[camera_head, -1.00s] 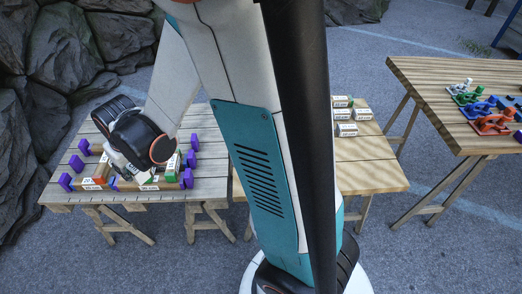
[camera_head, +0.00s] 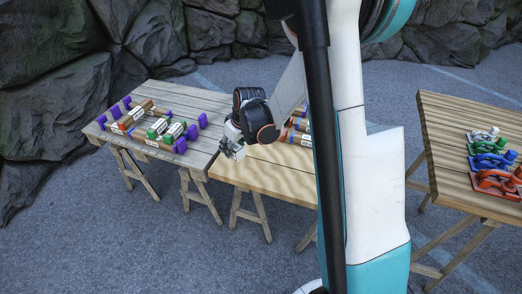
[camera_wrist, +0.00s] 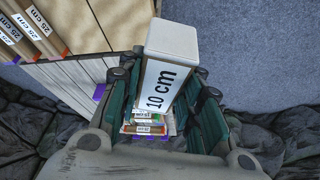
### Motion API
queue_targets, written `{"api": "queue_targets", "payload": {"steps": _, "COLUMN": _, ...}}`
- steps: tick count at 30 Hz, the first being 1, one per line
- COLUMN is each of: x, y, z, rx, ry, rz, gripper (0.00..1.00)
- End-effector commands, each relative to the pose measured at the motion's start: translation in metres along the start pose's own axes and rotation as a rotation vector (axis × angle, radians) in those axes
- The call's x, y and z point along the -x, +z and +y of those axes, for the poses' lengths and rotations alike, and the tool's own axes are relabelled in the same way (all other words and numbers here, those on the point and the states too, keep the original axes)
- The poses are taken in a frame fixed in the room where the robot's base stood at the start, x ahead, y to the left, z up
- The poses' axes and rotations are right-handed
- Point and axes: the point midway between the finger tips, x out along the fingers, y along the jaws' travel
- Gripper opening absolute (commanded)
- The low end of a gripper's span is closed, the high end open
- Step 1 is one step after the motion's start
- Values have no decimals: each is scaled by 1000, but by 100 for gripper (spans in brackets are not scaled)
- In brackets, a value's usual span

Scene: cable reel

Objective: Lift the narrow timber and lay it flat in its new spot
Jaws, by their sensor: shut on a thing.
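The narrow timber (camera_wrist: 170,75) is a pale, squared piece with a black "10 cm" label, seen end-on in the wrist view. My gripper (camera_wrist: 166,92) is shut on it, with a dark green finger on either side. In the head view my gripper (camera_head: 232,150) is above the seam between the grey plank table (camera_head: 192,97) and the light wood table (camera_head: 275,172). The timber is too small and covered there to make out clearly.
Labelled timbers lie among purple holders (camera_head: 180,146) on the grey table. More timbers (camera_head: 299,138), marked 25 cm, lie on the light wood table, partly behind my arm. A separate table (camera_head: 450,165) at right carries coloured clamps (camera_head: 493,160). The light table's front is bare.

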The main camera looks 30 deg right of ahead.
Motion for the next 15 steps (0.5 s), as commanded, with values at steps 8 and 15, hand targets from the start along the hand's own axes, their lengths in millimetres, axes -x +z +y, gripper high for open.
{"api": "queue_targets", "payload": {"steps": 8, "x": -69, "y": 14, "z": 90, "rx": 226, "ry": -94, "rz": 1, "gripper": 8}}
{"api": "queue_targets", "payload": {"steps": 15, "x": -93, "y": 26, "z": 123, "rx": 329, "ry": -135, "rz": 1, "gripper": 8}}
